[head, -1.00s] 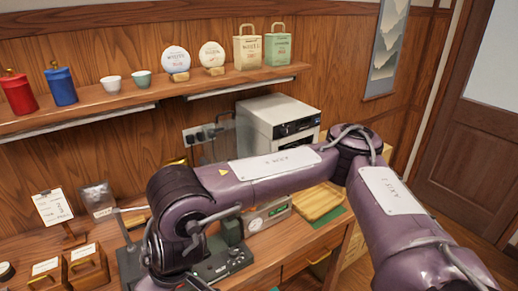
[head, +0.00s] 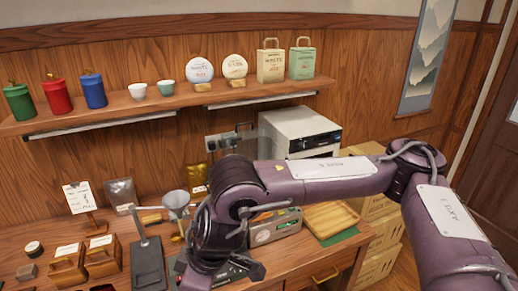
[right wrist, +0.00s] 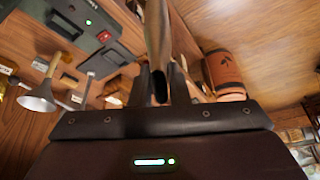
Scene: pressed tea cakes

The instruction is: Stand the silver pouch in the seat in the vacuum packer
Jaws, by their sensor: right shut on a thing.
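My right gripper (right wrist: 163,88) is shut on a narrow brownish thing (right wrist: 158,35), seen nearly edge-on in the right wrist view; I cannot tell its face or print. In the head view my right arm hides the fingertips and what they hold. A grey silver-looking pouch (head: 121,193) stands at the back left of the counter. A dark device with a red button and green lights (right wrist: 90,35), perhaps the vacuum packer, lies beside the gripper in the right wrist view; my arm covers much of it in the head view. Its seat cannot be made out. My left gripper is out of view.
A funnel (head: 176,200) on a stand, a gold pouch (head: 194,177) and a price card (head: 79,197) stand near the wall. A wooden tray (head: 330,217) lies at right, before a white box-shaped appliance (head: 298,128). An orange-brown canister (right wrist: 225,72) shows in the right wrist view.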

